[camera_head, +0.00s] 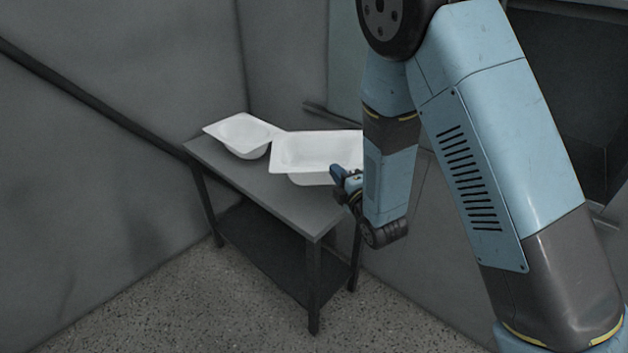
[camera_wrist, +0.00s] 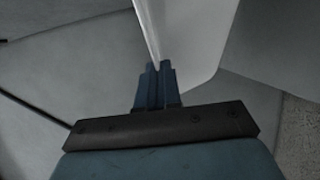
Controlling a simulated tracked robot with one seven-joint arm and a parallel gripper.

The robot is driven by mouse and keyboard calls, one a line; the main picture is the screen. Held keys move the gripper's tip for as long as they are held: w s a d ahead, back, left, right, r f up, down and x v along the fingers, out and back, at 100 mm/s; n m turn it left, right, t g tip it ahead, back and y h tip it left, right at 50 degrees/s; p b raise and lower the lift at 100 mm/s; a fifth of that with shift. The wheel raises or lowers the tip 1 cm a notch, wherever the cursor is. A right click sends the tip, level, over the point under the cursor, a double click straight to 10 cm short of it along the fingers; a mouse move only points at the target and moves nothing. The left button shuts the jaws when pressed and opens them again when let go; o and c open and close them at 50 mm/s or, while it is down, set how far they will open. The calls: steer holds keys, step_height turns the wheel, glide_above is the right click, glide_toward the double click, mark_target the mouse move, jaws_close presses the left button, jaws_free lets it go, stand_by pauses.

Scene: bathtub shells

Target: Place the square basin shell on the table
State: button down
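A white shell with a squarish rim and sunken basin (camera_head: 318,145), which I take to be the square basin shell, is over the right part of the dark grey table (camera_head: 308,218). My gripper (camera_head: 340,180) is at its front right rim. In the wrist view the two fingers (camera_wrist: 158,72) are closed on the thin edge of the white shell (camera_wrist: 195,35). Its right end is hidden behind my arm. I cannot tell whether its underside touches the tabletop.
A second white shell with a rounded bowl (camera_head: 243,133) sits on the table's far left, its rim close to or touching the held shell. Grey walls stand behind the table. The front strip of the tabletop is bare. A lower shelf (camera_head: 270,245) is empty.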

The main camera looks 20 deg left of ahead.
mark_target(323, 177)
steer(key=w+a+f, duration=0.1)
steer(key=w, duration=0.1)
steer(key=w+a+f, duration=0.1)
steer(key=w+a, duration=0.1)
steer(key=shift+a+f, duration=0.1)
steer(key=shift+f, duration=0.05)
steer(key=w+a+f, duration=0.1)
steer(key=w+f, duration=0.1)
steer(key=f, duration=0.1)
steer(key=w+a+f, duration=0.1)
steer(key=f, duration=0.1)
steer(key=shift+a+f, duration=0.1)
steer(key=shift+a, duration=0.25)
steer(key=shift+a+f, duration=0.1)
steer(key=shift+f, duration=0.1)
steer(key=shift+w+f, duration=0.1)
steer(key=shift+f, duration=1.55)
steer(key=c, duration=1.3)
jaws_free()
steer(key=v, duration=1.2)
